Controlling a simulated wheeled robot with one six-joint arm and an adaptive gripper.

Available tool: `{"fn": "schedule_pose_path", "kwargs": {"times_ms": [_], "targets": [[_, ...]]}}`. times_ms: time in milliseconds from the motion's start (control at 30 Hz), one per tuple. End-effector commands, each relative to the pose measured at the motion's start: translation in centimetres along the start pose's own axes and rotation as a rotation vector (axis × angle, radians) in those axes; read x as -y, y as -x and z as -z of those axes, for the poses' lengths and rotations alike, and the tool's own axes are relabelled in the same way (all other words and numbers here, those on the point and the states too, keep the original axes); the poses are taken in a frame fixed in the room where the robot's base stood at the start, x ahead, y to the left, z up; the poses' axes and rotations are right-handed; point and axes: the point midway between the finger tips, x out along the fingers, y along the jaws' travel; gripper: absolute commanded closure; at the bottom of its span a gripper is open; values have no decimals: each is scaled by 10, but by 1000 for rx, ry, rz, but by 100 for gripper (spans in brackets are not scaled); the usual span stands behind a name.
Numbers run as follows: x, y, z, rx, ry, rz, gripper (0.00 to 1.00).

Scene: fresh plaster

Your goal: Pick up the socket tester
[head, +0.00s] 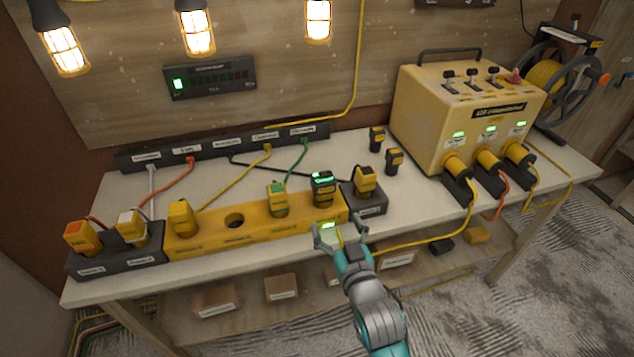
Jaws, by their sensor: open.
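The likely socket tester (322,186) is a dark upright block with a lit green top. It stands at the right part of a long yellow socket block (205,241) on the bench. A yellow-and-green plug (278,199) stands to its left. My gripper (338,231) is open and empty at the front edge of the yellow block, below and nearer than the dark block. The two are apart. A small green light on the yellow block's front shows between the fingers. The lower part of the dark block is hidden in its socket.
A dark block with a yellow plug (365,182) stands just right. Two small dark devices (377,139) stand behind. A large yellow box (470,112) with cables fills the bench's right side. Coloured cables cross the bench behind the socket block. One round hole (234,219) is empty.

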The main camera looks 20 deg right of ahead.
Motion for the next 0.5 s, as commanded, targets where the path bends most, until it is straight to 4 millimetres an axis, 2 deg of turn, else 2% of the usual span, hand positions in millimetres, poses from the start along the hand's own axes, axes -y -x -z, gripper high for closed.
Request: {"fn": "schedule_pose_path", "kwargs": {"times_ms": [133, 500], "targets": [[0, -13, 9, -7, 0, -1, 12], [0, -59, 9, -7, -1, -1, 12]]}}
